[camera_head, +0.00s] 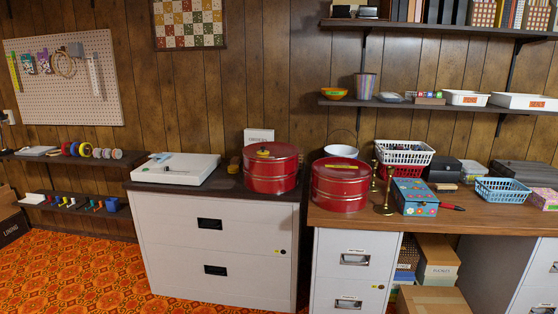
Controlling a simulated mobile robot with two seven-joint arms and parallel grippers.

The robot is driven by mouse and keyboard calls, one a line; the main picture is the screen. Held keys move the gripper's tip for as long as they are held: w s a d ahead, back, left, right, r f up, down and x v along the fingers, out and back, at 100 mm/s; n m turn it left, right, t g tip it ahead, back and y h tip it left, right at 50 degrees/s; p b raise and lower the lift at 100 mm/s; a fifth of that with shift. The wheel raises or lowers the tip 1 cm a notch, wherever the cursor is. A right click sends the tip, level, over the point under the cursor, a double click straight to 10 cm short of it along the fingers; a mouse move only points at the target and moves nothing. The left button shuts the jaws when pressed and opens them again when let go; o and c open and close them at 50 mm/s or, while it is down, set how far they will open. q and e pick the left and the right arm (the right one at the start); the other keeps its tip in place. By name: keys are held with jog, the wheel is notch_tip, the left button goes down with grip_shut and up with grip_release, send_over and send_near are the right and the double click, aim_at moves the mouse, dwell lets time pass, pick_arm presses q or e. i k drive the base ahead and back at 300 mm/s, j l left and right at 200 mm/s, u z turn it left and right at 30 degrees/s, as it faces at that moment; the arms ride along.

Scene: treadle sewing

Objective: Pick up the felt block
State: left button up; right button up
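I cannot make out a felt block for certain in the head view. A small dark yellow-brown block (234,165) stands on the left cabinet, just left of the rear red tin (270,172). A small tan block (446,187) lies on the wooden desktop at the right, near the dark boxes. Either is too small to identify surely. Neither of my grippers is in view.
A second red tin (341,187), brass candlesticks (386,191), a blue flowered box (414,197), a white basket (404,153) and a blue basket (503,190) crowd the desk (470,216). A white flat device (175,168) lies on the left cabinet (215,238). Orange carpet (75,270) is clear at left.

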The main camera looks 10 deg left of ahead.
aim_at(236, 160)
jog(key=i+j+z, duration=0.55)
jog(key=i+j, duration=0.2)
jog(key=j, duration=0.15)
jog(key=i+j+z, duration=0.15)
jog(key=j, duration=0.25)
jog(key=i+j, duration=0.2)
jog(key=j, duration=0.2)
jog(key=i+j+z, duration=0.1)
jog(key=j, duration=0.25)
jog(key=i, duration=0.05)
